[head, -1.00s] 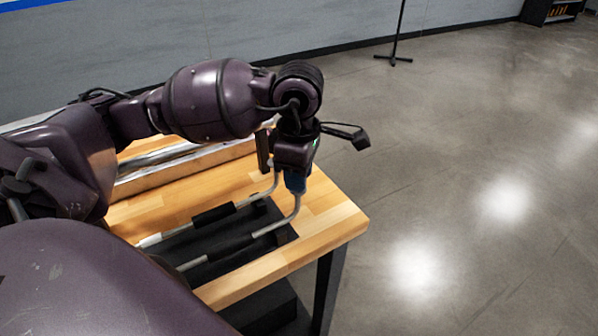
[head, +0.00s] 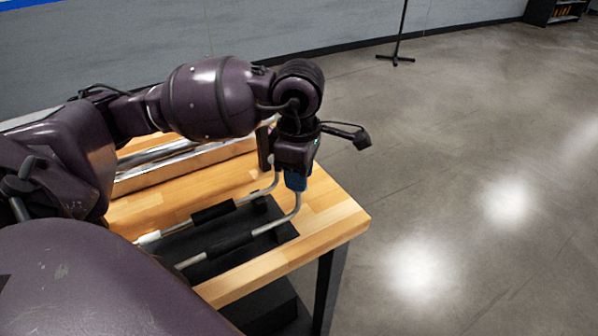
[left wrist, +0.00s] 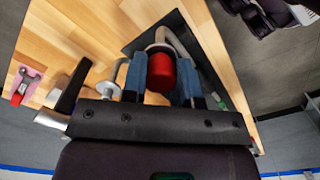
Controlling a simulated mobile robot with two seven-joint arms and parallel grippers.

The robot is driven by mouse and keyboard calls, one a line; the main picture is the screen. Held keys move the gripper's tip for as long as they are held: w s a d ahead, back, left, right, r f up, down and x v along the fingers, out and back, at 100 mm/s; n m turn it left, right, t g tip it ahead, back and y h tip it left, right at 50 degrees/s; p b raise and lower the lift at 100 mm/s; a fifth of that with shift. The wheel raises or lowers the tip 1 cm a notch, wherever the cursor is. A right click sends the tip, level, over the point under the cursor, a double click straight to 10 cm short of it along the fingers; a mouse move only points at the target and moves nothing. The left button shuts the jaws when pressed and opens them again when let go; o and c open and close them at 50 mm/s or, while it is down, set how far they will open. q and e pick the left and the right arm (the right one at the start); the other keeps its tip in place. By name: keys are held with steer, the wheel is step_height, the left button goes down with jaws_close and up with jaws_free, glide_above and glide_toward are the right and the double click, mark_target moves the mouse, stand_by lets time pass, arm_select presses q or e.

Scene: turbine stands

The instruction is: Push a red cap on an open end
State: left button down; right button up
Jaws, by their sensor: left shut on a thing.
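My left gripper (head: 295,182) is above the table's right end, at the bent ends of two grey tubes. In the left wrist view, its blue fingers (left wrist: 161,84) are shut on a red cap (left wrist: 161,72). A bent grey tube (left wrist: 170,37) curves right behind the cap, which looks in line with its end. I cannot tell whether the cap is seated on it. The other tube (head: 271,184) is beside the gripper; its pale end (left wrist: 108,90) shows left of the fingers. The cap is hidden in the head view. My right gripper is not in view.
The tubes, with black sleeves (head: 229,243), lie over a black stand (head: 184,243) on the wooden table (head: 340,219). Long metal pieces (head: 180,168) lie at the back. A pink pad (left wrist: 27,80) with a small tool shows at left in the wrist view. Open floor lies right of the table.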

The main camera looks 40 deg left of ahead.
arm_select(q)
steer(key=shift+s+f, duration=0.2)
steer(key=shift+f, duration=0.4)
steer(key=c, duration=0.9)
jaws_free()
steer(key=shift+o, duration=0.5)
steer(key=shift+d, duration=0.1)
steer(key=shift+w, duration=0.2)
steer(key=shift+o, duration=0.7)
steer(key=shift+s+r, duration=0.1)
steer(key=shift+r, duration=0.1)
